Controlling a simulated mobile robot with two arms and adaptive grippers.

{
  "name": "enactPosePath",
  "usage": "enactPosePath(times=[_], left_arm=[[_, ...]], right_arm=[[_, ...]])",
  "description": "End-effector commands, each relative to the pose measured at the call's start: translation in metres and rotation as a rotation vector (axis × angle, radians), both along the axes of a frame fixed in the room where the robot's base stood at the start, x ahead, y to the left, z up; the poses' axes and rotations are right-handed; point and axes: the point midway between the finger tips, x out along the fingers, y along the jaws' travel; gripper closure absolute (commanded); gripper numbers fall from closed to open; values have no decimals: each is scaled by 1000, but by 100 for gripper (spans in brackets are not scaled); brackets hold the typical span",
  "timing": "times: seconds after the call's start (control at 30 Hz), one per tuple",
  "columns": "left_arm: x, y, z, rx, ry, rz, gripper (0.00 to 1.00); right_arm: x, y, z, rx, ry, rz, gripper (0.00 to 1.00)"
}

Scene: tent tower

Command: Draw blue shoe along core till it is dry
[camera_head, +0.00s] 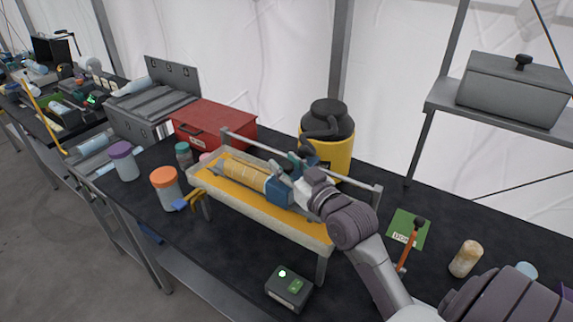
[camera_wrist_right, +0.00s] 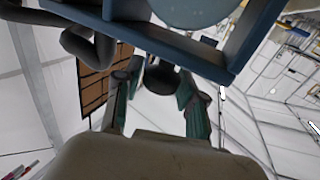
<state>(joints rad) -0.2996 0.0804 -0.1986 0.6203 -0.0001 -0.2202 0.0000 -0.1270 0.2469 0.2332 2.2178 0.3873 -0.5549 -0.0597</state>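The core (camera_head: 245,175) is a tan ribbed cylinder lying lengthwise in a pale trough with a yellow bed (camera_head: 262,207) on legs. The blue shoe (camera_head: 279,191) sits at the right end of the visible core; my right arm hides what lies beyond. My right gripper (camera_head: 297,174) is at the shoe. In the right wrist view, its teal fingers (camera_wrist_right: 160,92) stand on both sides of a dark knob (camera_wrist_right: 163,78) below the shoe's blue frame (camera_wrist_right: 235,45) and appear closed on it. My left gripper is not in view.
A yellow canister (camera_head: 340,158) and a red toolbox (camera_head: 213,125) stand behind the trough. An orange-lidded jar (camera_head: 165,188) is at its left, a small dark device (camera_head: 289,288) in front. A green card (camera_head: 408,229) and an orange-handled tool (camera_head: 405,258) lie to the right.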

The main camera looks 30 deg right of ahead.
Motion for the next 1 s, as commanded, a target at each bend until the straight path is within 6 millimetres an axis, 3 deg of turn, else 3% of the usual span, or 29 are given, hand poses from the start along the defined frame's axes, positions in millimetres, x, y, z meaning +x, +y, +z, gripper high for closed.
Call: enactPosePath(times=[0.03, 0.2, 0.47, 0.77, 1.0], left_arm=[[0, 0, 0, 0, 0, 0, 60], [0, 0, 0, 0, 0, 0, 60], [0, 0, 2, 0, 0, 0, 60], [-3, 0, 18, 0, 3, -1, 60], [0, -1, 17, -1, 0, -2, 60]], right_arm=[[0, 0, 0, 0, 0, 0, 73], [0, 0, 0, 0, 0, 0, 100], [3, 1, 1, 1, 0, 0, 100], [50, 21, 3, 2, -1, 0, 100], [56, 23, 0, 0, 1, 0, 100]])
